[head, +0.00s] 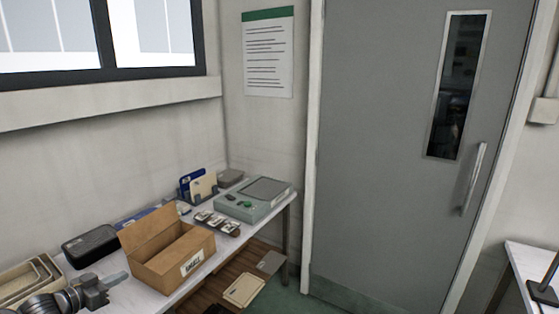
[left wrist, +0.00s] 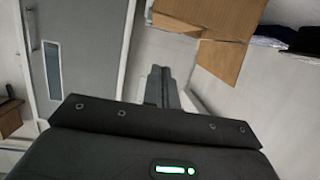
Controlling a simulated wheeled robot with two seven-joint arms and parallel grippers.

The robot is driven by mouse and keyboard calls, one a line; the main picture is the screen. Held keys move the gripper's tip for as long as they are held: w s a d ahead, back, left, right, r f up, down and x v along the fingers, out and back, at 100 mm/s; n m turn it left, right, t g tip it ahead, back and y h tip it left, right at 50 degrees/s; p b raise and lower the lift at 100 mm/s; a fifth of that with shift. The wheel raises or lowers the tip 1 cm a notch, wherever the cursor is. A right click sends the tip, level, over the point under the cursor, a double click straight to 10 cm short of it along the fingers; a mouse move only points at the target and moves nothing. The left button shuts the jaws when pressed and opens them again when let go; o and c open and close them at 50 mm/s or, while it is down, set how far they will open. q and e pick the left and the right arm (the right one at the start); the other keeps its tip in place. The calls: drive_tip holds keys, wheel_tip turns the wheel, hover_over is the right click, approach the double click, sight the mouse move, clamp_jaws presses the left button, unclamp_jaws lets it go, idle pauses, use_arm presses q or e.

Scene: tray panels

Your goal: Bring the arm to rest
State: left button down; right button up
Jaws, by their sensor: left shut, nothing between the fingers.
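My left gripper (head: 118,278) is at the lower left of the head view, over the near part of the white table, in front of the open cardboard box. It is shut and empty. In the left wrist view its dark fingers (left wrist: 158,82) are together, with nothing between them. My right gripper is in neither view.
The cardboard box (head: 174,252) stands just right of the gripper. A black case (head: 90,246) and nested trays (head: 30,282) lie behind and left of it. A grey-green device (head: 252,200) is at the table's far end. A grey door (head: 400,150) is beyond.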

use_arm(q)
drive_tip(key=s+d+f+g+y, duration=0.3)
drive_tip(key=s+d+f+y, duration=0.2)
drive_tip(key=s+d+f, duration=0.85)
drive_tip(key=s+d+n+g+y, duration=0.1)
drive_tip(key=s+d+g, duration=0.3)
drive_tip(key=s, duration=0.9)
drive_tip(key=s+d+n+g+y, duration=0.1)
drive_tip(key=s+d+n+g, duration=0.3)
drive_tip(key=s, duration=0.9)
wheel_tip(320, 180, down, 28)
drive_tip(key=s+d+m, duration=0.1)
drive_tip(key=s+m, duration=0.1)
drive_tip(key=s, duration=0.1)
drive_tip(key=s+a+f+g, duration=0.1)
drive_tip(key=s+a+f, duration=0.1)
drive_tip(key=s+f, duration=1.2)
drive_tip(key=shift+s+a+m+g, duration=0.3)
drive_tip(key=shift+s+a, duration=0.1)
drive_tip(key=shift+s, duration=0.3)
